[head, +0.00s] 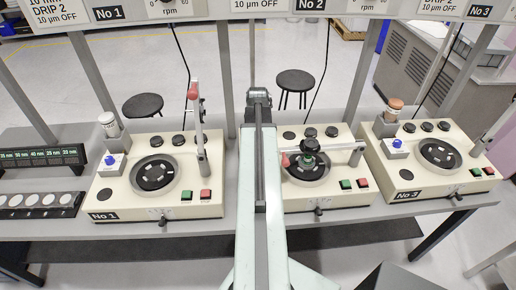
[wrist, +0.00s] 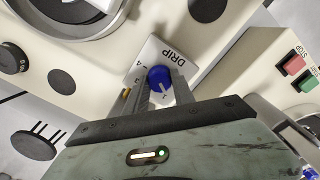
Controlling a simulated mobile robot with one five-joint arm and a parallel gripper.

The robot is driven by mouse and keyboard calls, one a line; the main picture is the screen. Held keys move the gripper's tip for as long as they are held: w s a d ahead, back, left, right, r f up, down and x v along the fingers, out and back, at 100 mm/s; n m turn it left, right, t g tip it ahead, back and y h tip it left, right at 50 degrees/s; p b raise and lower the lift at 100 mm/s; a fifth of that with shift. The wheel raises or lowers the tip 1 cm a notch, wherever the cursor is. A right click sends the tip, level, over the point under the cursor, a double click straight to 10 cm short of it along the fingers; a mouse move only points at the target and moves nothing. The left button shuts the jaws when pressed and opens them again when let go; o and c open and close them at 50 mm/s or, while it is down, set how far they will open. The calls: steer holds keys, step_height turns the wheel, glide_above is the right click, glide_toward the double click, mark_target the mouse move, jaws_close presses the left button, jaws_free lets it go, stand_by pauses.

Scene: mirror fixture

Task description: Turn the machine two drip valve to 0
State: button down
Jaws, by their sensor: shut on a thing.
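In the wrist view, the blue drip knob (wrist: 159,75) sits on a white plate (wrist: 181,53) marked DRIP, on a cream machine top. My gripper's two grey fingers (wrist: 160,82) stand on either side of the knob and are shut on it. Small numerals show around the knob, a 4 at its left and what looks like a 1 below it. The knob's exact setting is too small to read surely. In the head view, machine two (head: 325,190) stands in the middle; my arm hides its drip valve and my gripper.
Machine No 1 (head: 130,201) stands left of it and machine No 3 (head: 420,183) right, each with a blue knob. Machine two's swing arm (head: 340,146) reaches over its round plate. In the wrist view, red (wrist: 294,64) and green (wrist: 307,83) buttons lie right of my gripper.

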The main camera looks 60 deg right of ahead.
steer(key=n, duration=0.5)
steer(key=shift+n, duration=0.4)
stand_by(0.4)
steer(key=c, duration=1.1)
jaws_free()
steer(key=shift+o, duration=0.2)
step_height(320, 180, up, 8)
steer(key=p, duration=0.8)
steer(key=shift+f, duration=0.1)
